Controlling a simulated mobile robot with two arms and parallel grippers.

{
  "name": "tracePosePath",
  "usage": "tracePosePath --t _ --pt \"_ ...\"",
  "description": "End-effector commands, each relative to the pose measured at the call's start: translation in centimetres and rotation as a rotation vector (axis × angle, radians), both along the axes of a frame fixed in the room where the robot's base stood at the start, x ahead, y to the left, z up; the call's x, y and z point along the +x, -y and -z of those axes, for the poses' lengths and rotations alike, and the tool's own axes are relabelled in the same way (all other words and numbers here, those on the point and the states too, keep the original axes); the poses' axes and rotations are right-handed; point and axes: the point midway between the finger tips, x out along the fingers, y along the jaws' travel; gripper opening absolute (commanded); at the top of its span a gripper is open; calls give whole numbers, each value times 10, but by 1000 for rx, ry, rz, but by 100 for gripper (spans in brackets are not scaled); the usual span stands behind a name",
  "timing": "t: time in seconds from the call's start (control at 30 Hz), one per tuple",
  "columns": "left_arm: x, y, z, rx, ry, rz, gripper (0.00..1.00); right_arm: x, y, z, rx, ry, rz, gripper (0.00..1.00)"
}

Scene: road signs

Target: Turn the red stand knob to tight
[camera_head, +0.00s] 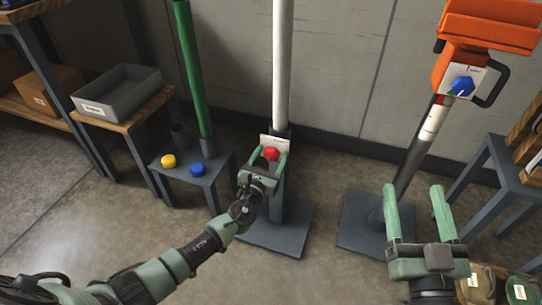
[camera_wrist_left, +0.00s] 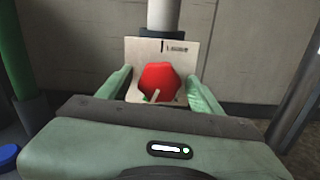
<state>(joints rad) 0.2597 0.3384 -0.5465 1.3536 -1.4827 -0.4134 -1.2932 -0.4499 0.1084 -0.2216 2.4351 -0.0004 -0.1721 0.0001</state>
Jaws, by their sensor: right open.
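The red knob (camera_head: 271,154) sits on the front of a grey stand that holds a white pole (camera_head: 282,60). In the left wrist view the red knob (camera_wrist_left: 160,80) is in front of a pale label plate (camera_wrist_left: 147,52) with a dark mark and small unreadable text; a light pointer line shows low on the knob. My left gripper (camera_head: 270,152) is at the knob, its green fingers on either side with gaps visible between them and the knob. My right gripper (camera_head: 413,188) is open and empty at the right, away from the red knob.
A blue knob (camera_head: 462,87) is on an orange sign head (camera_head: 488,35) at the upper right. A small table (camera_head: 205,174) with yellow and blue knobs and a green pole (camera_head: 190,70) stands at the left. A grey bin (camera_head: 117,92) is beyond it. Shelving stands at the right edge.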

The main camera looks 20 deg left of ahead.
Motion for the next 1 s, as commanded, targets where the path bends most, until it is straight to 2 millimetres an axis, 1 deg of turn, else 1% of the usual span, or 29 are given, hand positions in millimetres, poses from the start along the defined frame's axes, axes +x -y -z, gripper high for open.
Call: tracePosePath --t 0.2,0.3,0.47,0.6,0.7,0.83,1.0 --pt "0 0 -1 -1 1 -1 65 0 0 0 0 0 0 68" --pt "-5 -1 -1 0 0 0 65 1 0 1 -4 -16 0 68" --pt "-25 -1 -1 -1 -1 0 65 3 3 26 -38 -145 6 68" --pt "-49 -2 -1 0 -1 1 65 2 6 50 -69 -265 15 68" --pt "-63 -2 -1 -1 -2 1 65 0 9 63 -86 -330 19 68" --pt "-75 -3 0 0 -1 1 65 -3 11 74 -98 -380 23 68" --pt "-78 -3 0 0 1 0 65 -3 12 78 -102 -397 24 68"
